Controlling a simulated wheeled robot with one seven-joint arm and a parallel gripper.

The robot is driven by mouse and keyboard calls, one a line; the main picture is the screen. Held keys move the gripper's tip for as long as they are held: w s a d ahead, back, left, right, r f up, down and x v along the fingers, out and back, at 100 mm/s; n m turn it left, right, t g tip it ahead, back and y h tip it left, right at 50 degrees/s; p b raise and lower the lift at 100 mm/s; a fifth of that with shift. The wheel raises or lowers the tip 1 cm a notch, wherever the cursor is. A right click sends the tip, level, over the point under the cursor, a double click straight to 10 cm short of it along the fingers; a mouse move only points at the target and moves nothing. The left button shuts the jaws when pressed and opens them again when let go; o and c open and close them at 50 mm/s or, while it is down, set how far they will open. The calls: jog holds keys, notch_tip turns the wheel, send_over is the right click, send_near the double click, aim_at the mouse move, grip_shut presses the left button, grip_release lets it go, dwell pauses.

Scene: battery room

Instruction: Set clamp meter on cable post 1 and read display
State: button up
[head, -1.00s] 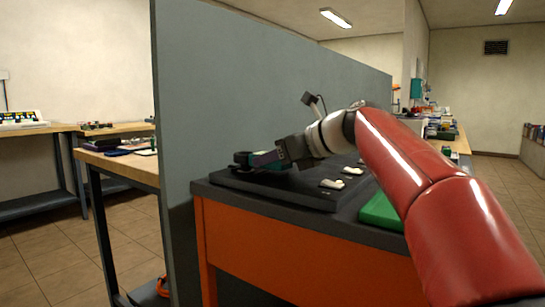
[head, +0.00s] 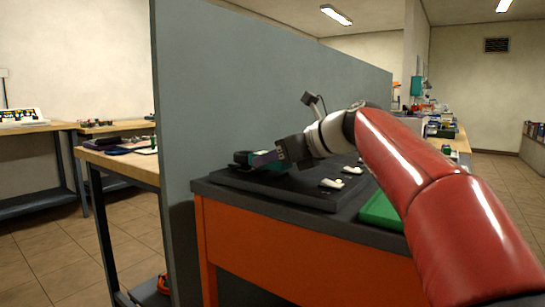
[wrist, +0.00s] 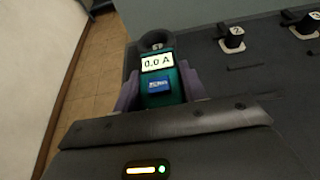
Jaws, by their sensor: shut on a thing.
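The clamp meter (wrist: 180,82) is dark green, with a lit white display (wrist: 157,62) reading 0.0 A and a blue button below it. My gripper (wrist: 160,90) is shut on the meter, with a purple finger on each side. The meter's dark clamp ring (wrist: 153,36) points away from my wrist. A small grey shape shows within the ring; I cannot tell whether it is cable post 1. In the head view the clamp meter (head: 263,158) is low over the left end of the black board (head: 290,192). White posts marked 2 (wrist: 232,38) and 3 (wrist: 306,25) stand to its right.
The board lies on an orange bench (head: 290,250) with a dark top. A grey partition (head: 260,80) rises close behind it. A green mat (head: 382,212) lies right of the board, beside my red arm. A wooden table (head: 130,168) stands at left.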

jog(key=shift+f+b, duration=0.3)
jog(key=shift+f, duration=0.2)
jog(key=o, duration=0.9)
jog(key=shift+o, duration=0.2)
jog(key=shift+p+v, duration=1.55)
jog(key=shift+v, duration=3.95)
jog(key=shift+s+f, duration=0.1)
jog(key=shift+f, duration=0.05)
